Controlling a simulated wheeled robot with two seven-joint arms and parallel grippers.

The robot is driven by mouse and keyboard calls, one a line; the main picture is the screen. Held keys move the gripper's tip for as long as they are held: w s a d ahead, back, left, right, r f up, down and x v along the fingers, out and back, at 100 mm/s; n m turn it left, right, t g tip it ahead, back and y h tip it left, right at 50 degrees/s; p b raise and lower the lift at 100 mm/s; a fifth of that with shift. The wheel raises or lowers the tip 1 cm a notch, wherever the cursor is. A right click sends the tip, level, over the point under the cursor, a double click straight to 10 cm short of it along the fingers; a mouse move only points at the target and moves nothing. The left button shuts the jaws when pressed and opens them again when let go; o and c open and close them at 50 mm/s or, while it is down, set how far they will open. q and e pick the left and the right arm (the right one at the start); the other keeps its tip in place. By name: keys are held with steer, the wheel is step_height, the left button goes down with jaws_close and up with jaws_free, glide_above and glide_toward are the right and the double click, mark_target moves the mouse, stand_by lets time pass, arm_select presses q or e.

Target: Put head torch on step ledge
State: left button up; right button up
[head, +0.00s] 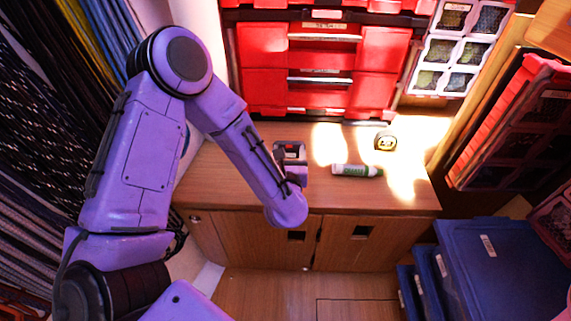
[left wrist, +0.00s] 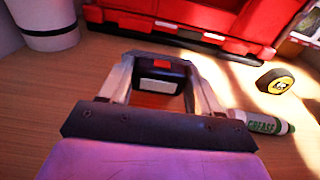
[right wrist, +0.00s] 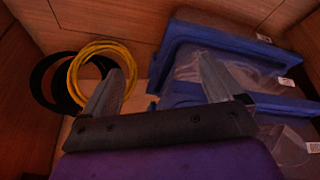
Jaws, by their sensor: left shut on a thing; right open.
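The head torch (left wrist: 163,68), a small dark block with a red button on top and a pale front patch, sits between the fingers of my left gripper (left wrist: 160,75). The gripper is shut on it. In the head view, the head torch (head: 290,149) and left gripper (head: 291,166) are over the wooden cabinet top (head: 235,180), left of its middle. I cannot tell whether the torch touches the wood. Which surface is the step ledge is not clear. My right gripper (right wrist: 162,66) is open and empty, seen only in the right wrist view, above coiled cables and blue bins.
A green and white grease tube (head: 357,171) and a round yellow-black tape measure (head: 385,142) lie right of the torch. Red drawers (head: 320,65) stand behind. Blue bins (head: 505,255) are at lower right. A yellow coil (right wrist: 98,62) lies near the right gripper.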

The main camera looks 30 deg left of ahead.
arm_select(q)
step_height(320, 180, down, 4)
steer(key=shift+w+r+b, duration=0.15)
steer(key=shift+r+b, duration=0.1)
steer(key=shift+b, duration=0.2)
steer(key=shift+f+b, duration=0.6)
steer(key=o, duration=1.4)
steer(key=shift+r, duration=0.1)
